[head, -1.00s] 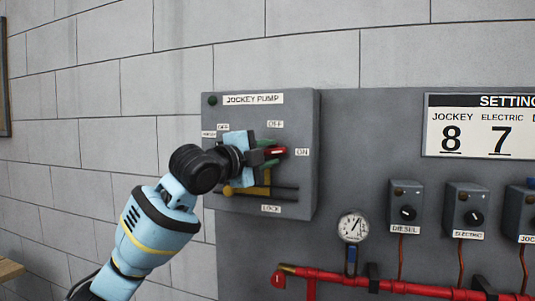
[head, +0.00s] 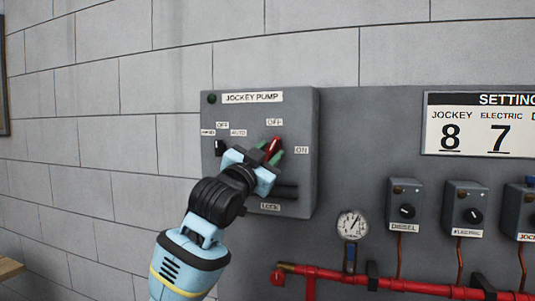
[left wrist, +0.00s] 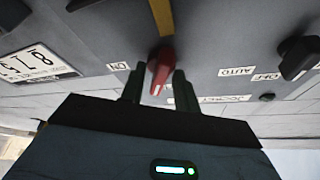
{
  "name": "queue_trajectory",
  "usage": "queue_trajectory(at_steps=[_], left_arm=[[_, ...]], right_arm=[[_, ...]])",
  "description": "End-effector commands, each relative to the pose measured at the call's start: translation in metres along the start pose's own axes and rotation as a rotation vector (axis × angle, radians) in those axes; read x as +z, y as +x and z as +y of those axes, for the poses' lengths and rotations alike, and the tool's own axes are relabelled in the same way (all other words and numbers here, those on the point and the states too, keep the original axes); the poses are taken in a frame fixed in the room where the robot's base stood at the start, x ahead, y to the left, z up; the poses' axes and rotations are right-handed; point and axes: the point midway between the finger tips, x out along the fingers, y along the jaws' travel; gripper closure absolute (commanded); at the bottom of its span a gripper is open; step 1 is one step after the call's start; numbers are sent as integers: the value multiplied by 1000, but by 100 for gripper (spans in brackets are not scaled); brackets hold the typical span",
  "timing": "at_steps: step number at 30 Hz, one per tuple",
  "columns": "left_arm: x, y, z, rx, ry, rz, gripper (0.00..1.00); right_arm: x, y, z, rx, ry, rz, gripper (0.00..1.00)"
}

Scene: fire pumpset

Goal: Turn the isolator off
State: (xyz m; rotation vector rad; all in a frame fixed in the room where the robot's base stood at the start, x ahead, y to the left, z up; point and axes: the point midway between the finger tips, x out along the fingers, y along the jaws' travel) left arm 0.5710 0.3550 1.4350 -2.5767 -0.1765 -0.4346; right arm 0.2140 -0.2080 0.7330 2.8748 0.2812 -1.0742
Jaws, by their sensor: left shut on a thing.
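The isolator's red handle (head: 273,146) is on the grey jockey pump box (head: 300,120). It points up, slightly right of vertical, with its tip just under the OFF label (head: 275,122). The ON label (head: 301,150) is to its right. My left gripper (head: 268,154) is shut on the handle, with green fingers on either side of it. In the left wrist view the red handle (left wrist: 160,70) sits between the two fingers (left wrist: 158,88). The handle's base is partly hidden by the gripper in the head view. My right gripper is not in view.
A black selector knob (head: 220,147) is left of my gripper on the same box. A slot above the LOCK label (head: 270,207) is partly covered by my gripper. To the right are a gauge (head: 352,226), red pipe (head: 400,286) and smaller switch boxes (head: 404,205).

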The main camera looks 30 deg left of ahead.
Motion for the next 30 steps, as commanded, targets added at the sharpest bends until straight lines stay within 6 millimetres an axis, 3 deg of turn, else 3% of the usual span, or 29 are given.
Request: queue_trajectory(at_steps=[15,30], left_arm=[[0,0,4,-150,-368,-2,92],[0,0,3,-193,-467,-2,92]], right_arm=[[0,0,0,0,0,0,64],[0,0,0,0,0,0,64]])
